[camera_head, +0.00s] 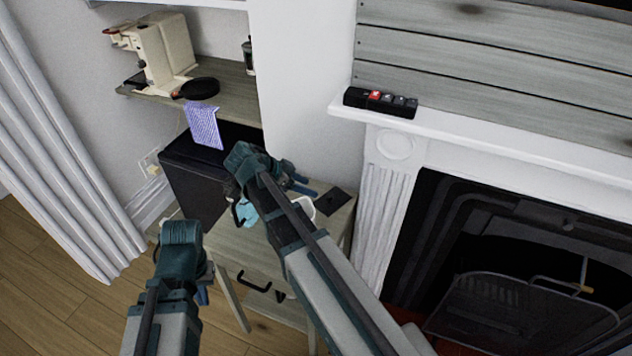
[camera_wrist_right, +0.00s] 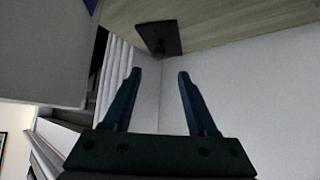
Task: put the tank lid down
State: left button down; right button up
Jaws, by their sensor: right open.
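The tank lid appears to be the dark flat square plate (camera_head: 333,201) on the wooden cabinet top, near its right edge. The right wrist view shows the plate (camera_wrist_right: 158,38) lying on the wood, with a small dark knob. My right gripper (camera_head: 301,187) is open beside the plate, to its left in the head view.
A light blue item (camera_head: 246,212) and a white container (camera_head: 301,205), partly hidden by my right arm, are on the cabinet (camera_head: 238,247). The fireplace mantel (camera_head: 480,136) is at right.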

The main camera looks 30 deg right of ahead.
pick_arm(q)
jog(key=shift+r+p, duration=0.4)
jog(key=shift+r, duration=0.3)
pick_arm(e)
jog(key=shift+v, duration=1.05)
